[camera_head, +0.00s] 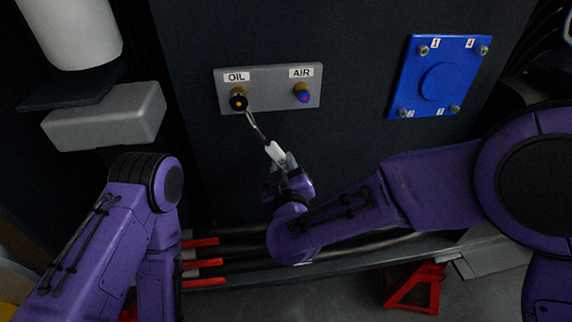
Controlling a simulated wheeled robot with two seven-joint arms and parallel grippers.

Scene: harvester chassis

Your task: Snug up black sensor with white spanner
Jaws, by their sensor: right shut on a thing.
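The black sensor (238,102) sits in a brass fitting under the OIL label, on the left of a grey plate (270,78). It has an orange centre. My right gripper (279,163) is below the plate, shut on the white handle of the white spanner (274,151). The spanner slants up and left. Its metal head (250,117) is at the lower right of the black sensor; I cannot tell whether it is around the sensor or just beside it. My left arm is at the lower left, and its gripper is out of view.
A blue sensor (303,97) sits under the AIR label. A blue cover (437,77) with numbered bolts is at the upper right. A grey box (105,117) and white cylinder (72,32) are at the left. Red-ended hoses (203,263) and a red stand (416,288) are below.

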